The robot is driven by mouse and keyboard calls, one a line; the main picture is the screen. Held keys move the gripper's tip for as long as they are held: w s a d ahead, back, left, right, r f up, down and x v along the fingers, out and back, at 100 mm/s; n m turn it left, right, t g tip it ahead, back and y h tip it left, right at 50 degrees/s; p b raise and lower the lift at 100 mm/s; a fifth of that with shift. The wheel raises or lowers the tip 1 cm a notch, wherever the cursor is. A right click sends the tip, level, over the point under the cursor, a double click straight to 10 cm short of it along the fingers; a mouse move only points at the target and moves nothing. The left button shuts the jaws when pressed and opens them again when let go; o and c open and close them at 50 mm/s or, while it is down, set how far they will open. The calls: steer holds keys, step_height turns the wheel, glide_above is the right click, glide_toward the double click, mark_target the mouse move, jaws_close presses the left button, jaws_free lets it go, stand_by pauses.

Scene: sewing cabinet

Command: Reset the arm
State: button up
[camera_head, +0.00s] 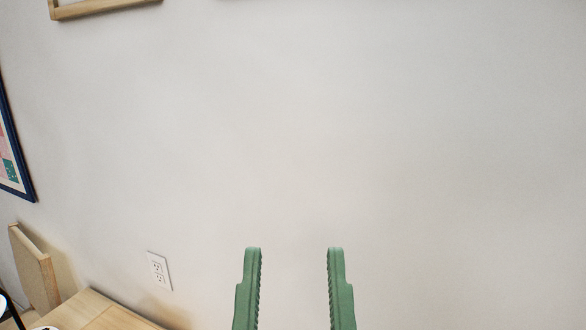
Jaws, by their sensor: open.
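My gripper (295,252) shows at the bottom middle of the head camera view. Its two green fingers point up in the picture and stand well apart. The gripper is open, and nothing is between the fingers. Behind it is only plain wall, and no other part of the arm shows.
A pale wall (400,130) fills most of the view. A white outlet (159,271) is low on it. A wooden surface (98,312) and an upright wooden panel (36,270) are at the lower left. Framed pictures hang at the left edge (19,165) and top left (105,8).

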step_height(320, 180, up, 37)
steer(key=s+p, duration=0.1)
steer(key=p, duration=3.4)
steer(key=shift+a+t+p, duration=0.2)
steer(key=shift+t+p, duration=0.1)
